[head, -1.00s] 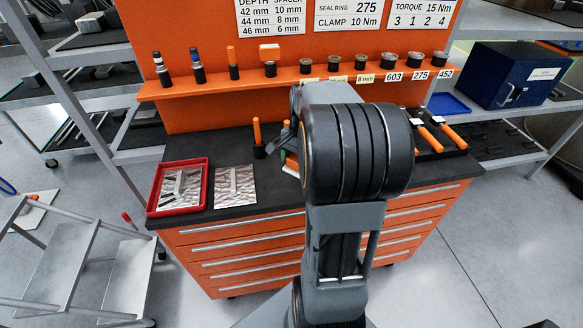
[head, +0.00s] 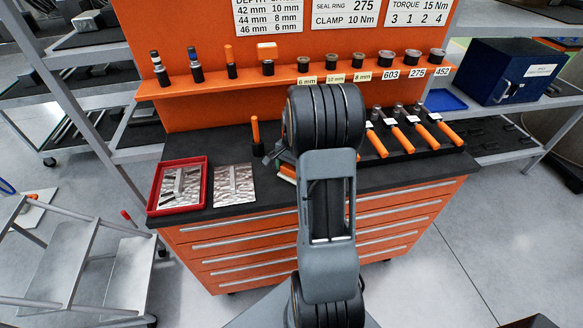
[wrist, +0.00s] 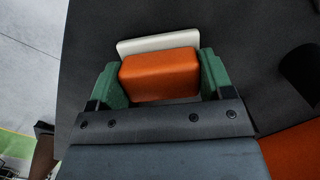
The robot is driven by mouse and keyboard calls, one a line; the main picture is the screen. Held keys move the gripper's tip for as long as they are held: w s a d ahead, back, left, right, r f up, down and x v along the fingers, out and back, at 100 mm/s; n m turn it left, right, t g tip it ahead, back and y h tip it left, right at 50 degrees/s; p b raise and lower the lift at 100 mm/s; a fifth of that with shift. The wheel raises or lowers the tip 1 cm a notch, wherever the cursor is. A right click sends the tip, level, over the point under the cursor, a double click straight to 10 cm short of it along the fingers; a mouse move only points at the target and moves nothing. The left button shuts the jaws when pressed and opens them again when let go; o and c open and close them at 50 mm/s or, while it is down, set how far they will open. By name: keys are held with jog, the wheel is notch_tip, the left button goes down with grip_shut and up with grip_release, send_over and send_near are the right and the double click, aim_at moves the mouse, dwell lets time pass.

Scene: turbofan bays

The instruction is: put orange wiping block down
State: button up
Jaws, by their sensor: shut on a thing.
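The orange wiping block (wrist: 160,75) has a white pad along its far side in the wrist view. My gripper (wrist: 160,80) is shut on it, with one green finger pressed against each end. The dark worktop (wrist: 225,25) lies beyond the block; I cannot tell whether the block touches it. In the head view my arm hides most of my gripper. A small part of the block (head: 287,171) shows left of the arm, low over the worktop.
A red tray (head: 153,203) and a metal plate (head: 234,185) lie on the worktop's left. An orange-handled tool (head: 256,132) stands in a black holder behind the gripper. Several orange-handled wrenches (head: 408,140) lie at right. A shelf (head: 215,87) with sockets and rings runs above.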

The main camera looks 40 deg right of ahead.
jog(key=shift+f, duration=0.2)
jog(key=o, duration=1)
jog(key=shift+r, duration=0.1)
notch_tip(320, 180, up, 12)
jog(key=d, duration=0.1)
jog(key=s+a+n+t, duration=0.1)
jog(key=s+a+n, duration=0.3)
jog(key=a, duration=0.3)
jog(key=s+a+r+n+t+h, duration=0.1)
jog(key=s+a+n+t, duration=0.1)
jog(key=s+a+n, duration=0.2)
jog(key=s+a+n+t, duration=0.1)
jog(key=s+a+n, duration=0.3)
jog(key=a, duration=0.6)
jog(key=shift+s+a+r+n+t+b, duration=0.2)
jog(key=shift+r+n+t+b, duration=0.15)
jog(key=shift+n, duration=0.85)
